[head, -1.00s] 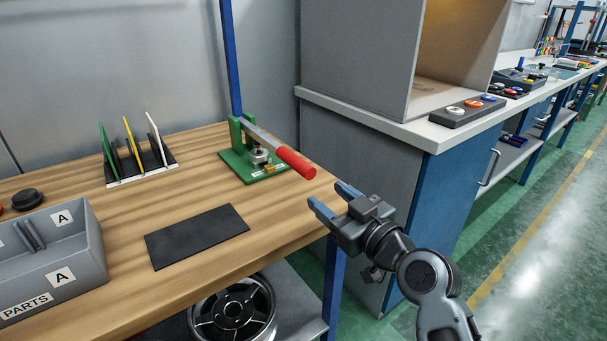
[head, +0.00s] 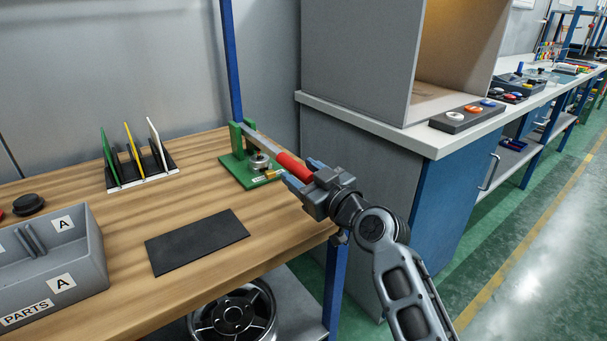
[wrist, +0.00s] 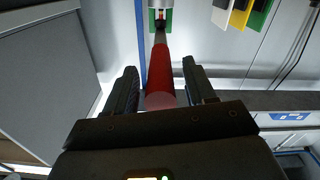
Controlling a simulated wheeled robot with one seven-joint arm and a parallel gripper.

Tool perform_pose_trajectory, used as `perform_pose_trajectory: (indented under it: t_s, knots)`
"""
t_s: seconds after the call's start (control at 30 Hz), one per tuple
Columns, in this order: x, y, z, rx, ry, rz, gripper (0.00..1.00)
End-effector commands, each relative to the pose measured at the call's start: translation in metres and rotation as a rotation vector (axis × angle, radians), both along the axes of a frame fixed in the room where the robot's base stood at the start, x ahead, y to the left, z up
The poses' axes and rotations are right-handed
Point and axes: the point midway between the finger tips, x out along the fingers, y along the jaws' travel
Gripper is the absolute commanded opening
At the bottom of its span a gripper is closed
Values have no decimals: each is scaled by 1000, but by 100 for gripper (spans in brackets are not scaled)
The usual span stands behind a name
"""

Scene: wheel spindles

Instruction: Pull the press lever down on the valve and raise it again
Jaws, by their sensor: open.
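The press lever (head: 292,165) has a red grip on a grey bar and slopes down toward me from the green press stand (head: 238,170) at the back right of the wooden table. A small metal valve (head: 259,161) sits on the stand's green base under the lever. My gripper (head: 304,172) is open at the red grip's end. In the wrist view the red grip (wrist: 160,75) lies between the two spread fingers (wrist: 160,90), with a visible gap on each side. The fingers partly hide the grip's end in the head view.
A black mat (head: 197,241) lies on the table. A grey parts bin (head: 85,255) and a rack with coloured plates (head: 143,178) stand to the left. A grey and blue cabinet (head: 365,175) stands just right of the table.

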Motion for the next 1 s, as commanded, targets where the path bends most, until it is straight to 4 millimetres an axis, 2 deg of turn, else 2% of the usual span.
perform_pose_trajectory:
  t_s: [0.13,0.7,1.0]
  knots:
    - [0,0,0,0,0,0,55]
    - [0,0,0,0,0,0,0]
    - [0,0,0,0,0,0,0]
